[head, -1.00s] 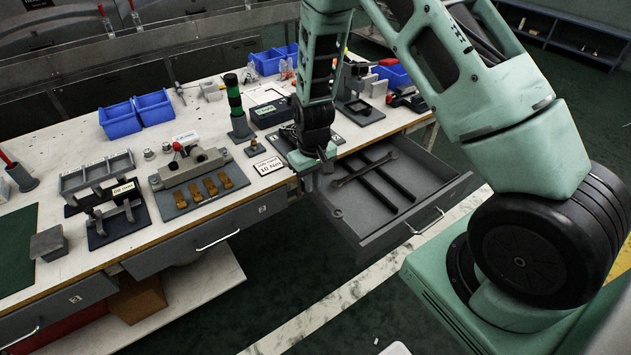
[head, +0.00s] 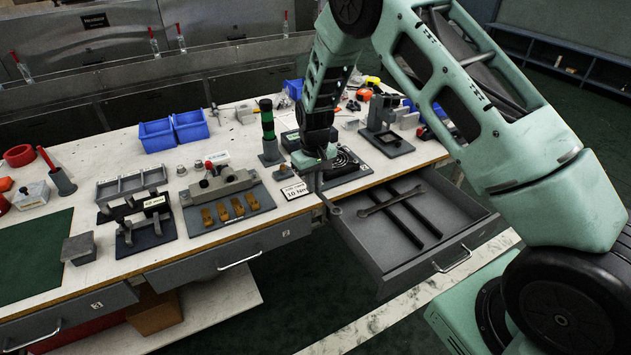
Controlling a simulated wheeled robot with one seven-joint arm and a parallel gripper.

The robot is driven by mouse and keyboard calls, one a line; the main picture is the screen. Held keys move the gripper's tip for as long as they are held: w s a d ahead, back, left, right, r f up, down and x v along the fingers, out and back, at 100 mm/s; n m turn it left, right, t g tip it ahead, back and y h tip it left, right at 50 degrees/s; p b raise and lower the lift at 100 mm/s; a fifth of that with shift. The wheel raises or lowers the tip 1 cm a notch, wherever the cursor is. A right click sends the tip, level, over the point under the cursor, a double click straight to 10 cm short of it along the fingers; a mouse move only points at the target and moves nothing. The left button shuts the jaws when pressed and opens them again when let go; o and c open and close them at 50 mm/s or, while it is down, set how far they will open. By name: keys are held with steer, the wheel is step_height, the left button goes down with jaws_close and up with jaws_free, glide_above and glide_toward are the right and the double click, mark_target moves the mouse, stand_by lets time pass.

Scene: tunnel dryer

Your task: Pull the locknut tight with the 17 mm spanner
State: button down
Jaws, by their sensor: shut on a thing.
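My gripper (head: 319,183) points down at the bench's front edge, beside the left side of the open drawer (head: 385,272). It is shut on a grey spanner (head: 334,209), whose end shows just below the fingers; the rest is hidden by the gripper. Another grey spanner (head: 392,203) lies in the drawer across two dark bars. I cannot read a size on either spanner. The locknut cannot be made out; small fixtures stand on the bench, among them a clamp block (head: 222,183) on a grey plate and a dark round part (head: 344,160) behind my gripper.
A white card reading 10 Nm (head: 295,191) stands left of my gripper. A green-and-black post (head: 268,130), blue bins (head: 172,132) and a grey stand (head: 388,140) are on the bench. The open drawer juts into the floor space.

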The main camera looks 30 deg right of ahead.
steer(key=shift+w+a+f+b, duration=0.1)
steer(key=shift+w+f+b, duration=0.1)
steer(key=shift+f+b, duration=0.35)
steer(key=shift+w+a+f+b, duration=0.15)
steer(key=shift+f+b, duration=0.1)
steer(key=shift+f, duration=0.45)
steer(key=shift+w+a+r, duration=0.1)
steer(key=shift+w+a, duration=0.15)
steer(key=shift+w, duration=0.5)
steer(key=shift+w+a, duration=0.25)
steer(key=shift+w, duration=0.5)
steer(key=shift+s, duration=0.1)
steer(key=shift+s+d+p, duration=0.15)
steer(key=shift+s+d, duration=0.25)
steer(key=shift+s, duration=0.45)
steer(key=shift+s+d+p, duration=0.15)
steer(key=shift+s+d, duration=0.2)
steer(key=shift+s, duration=0.5)
steer(key=shift+r+p, duration=2.05)
steer(key=shift+r, duration=1)
